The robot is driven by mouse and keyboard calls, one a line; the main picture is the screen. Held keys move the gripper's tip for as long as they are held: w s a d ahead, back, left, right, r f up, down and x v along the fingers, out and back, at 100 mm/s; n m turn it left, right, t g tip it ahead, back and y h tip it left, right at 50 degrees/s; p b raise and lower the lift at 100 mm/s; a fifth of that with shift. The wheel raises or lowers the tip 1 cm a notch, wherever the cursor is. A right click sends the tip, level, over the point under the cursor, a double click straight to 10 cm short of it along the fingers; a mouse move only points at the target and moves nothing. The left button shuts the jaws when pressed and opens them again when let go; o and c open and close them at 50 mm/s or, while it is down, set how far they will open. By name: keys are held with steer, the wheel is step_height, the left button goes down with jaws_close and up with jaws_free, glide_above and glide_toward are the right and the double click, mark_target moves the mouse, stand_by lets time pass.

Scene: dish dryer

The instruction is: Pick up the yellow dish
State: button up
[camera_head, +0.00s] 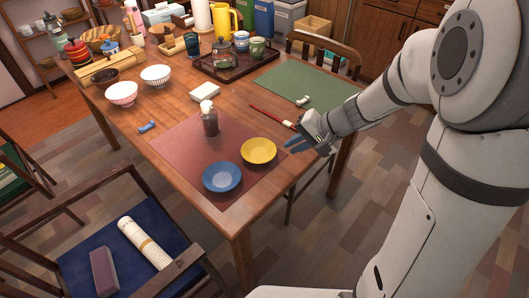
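The yellow dish (258,151) is a shallow round dish lying upright on the dark red placemat (185,135), near the table's right edge. A blue dish (222,177) lies just to its lower left on the same mat. My gripper (290,146) is at the table's right edge, a little to the right of the yellow dish, with its blue fingers pointing left toward it. The fingers appear spread apart with nothing visible between them. No contact with the dish can be made out at this size.
A dark bottle (209,119) stands on the mat behind the dishes. Red chopsticks (272,117) lie behind my gripper. A chair (110,240) stands at the front left.

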mark_target(274, 154)
steer(key=b+x, duration=0.1)
steer(key=x, duration=0.6)
steer(key=shift+w+a+f, duration=0.15)
steer(key=shift+a, duration=0.05)
jaws_close()
